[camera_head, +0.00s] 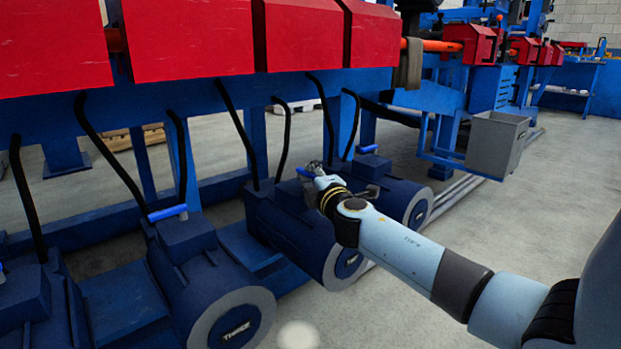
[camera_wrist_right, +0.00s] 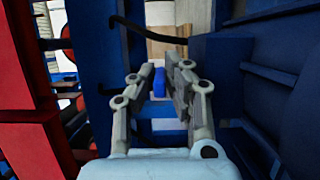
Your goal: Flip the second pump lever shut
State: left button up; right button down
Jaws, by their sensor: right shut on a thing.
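The second pump (camera_head: 290,222) is a dark blue cylinder in the middle of the row, with a small round label on its grey-rimmed end. Its blue lever (camera_head: 305,173) sits on top, partly hidden by my right gripper (camera_head: 313,168). In the right wrist view the blue lever (camera_wrist_right: 159,83) stands between the two grey fingers of my right gripper (camera_wrist_right: 160,75), which are shut on it. The lever's base is hidden. My left gripper is not in view.
The pump labelled THREE (camera_head: 205,275) is at front left, with its own blue lever (camera_head: 168,212). Another pump (camera_head: 405,200) stands to the right with a blue lever (camera_head: 367,149). Black hoses hang above the pumps.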

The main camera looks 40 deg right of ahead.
jog(key=c, duration=1.4)
grip_release()
jog(key=v, duration=1.2)
jog(key=shift+f, duration=0.1)
